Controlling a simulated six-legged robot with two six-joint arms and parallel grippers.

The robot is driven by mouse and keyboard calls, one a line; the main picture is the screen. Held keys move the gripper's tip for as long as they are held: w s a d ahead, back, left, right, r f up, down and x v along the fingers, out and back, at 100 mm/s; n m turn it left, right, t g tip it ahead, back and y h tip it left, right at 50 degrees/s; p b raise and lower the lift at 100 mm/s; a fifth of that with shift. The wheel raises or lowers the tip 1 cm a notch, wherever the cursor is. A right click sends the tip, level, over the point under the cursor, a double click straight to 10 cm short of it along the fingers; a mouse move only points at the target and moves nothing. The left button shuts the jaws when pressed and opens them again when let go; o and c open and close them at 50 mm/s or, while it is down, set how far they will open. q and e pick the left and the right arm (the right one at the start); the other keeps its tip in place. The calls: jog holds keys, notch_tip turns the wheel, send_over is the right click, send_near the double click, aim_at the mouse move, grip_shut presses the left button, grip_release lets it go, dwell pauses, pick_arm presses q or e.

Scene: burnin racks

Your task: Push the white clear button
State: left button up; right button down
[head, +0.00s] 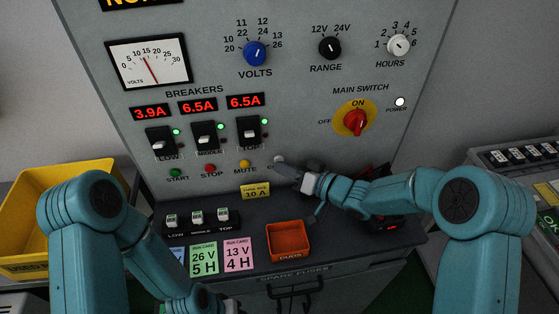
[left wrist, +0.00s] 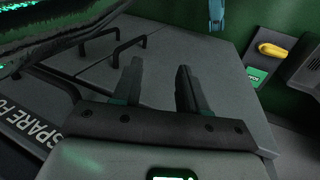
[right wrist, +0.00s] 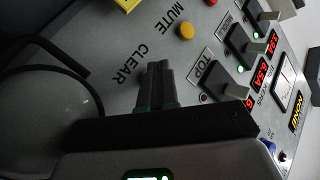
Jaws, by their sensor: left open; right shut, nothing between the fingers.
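The white clear button (head: 279,158) shows as a small pale spot at the right end of the button row, partly covered by my right gripper. In the right wrist view the "CLEAR" label (right wrist: 130,65) is readable, but the button itself is hidden behind the fingertips. My right gripper (head: 279,167) is shut and empty, its tips at or very close to the button; I cannot tell whether they touch it. The shut fingers (right wrist: 157,66) point at the panel. My left gripper (left wrist: 158,70) is open and empty, low in front of the cabinet and drawer handles.
The yellow mute button (head: 244,164), red stop button (head: 210,169) and green start button (head: 175,173) sit left of the right gripper. Breaker switches (head: 249,132) are above. An orange bin (head: 289,239) and cards lie on the shelf below. A yellow bin (head: 28,262) stands left.

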jog(key=shift+w+r, duration=0.25)
jog(key=shift+w, duration=0.05)
dwell(0.4)
jog(key=shift+s+f, duration=0.1)
jog(key=shift+f, duration=0.05)
jog(key=shift+s+d+f, duration=0.1)
jog(key=shift+s+f, duration=0.2)
jog(key=shift+f, duration=0.05)
jog(key=shift+s+d+b, duration=0.25)
jog(key=shift+s+b, duration=0.1)
jog(key=shift+s, duration=0.9)
jog(key=shift+s+d+b, duration=0.2)
jog(key=shift+s+b, duration=0.1)
jog(key=shift+s, duration=0.95)
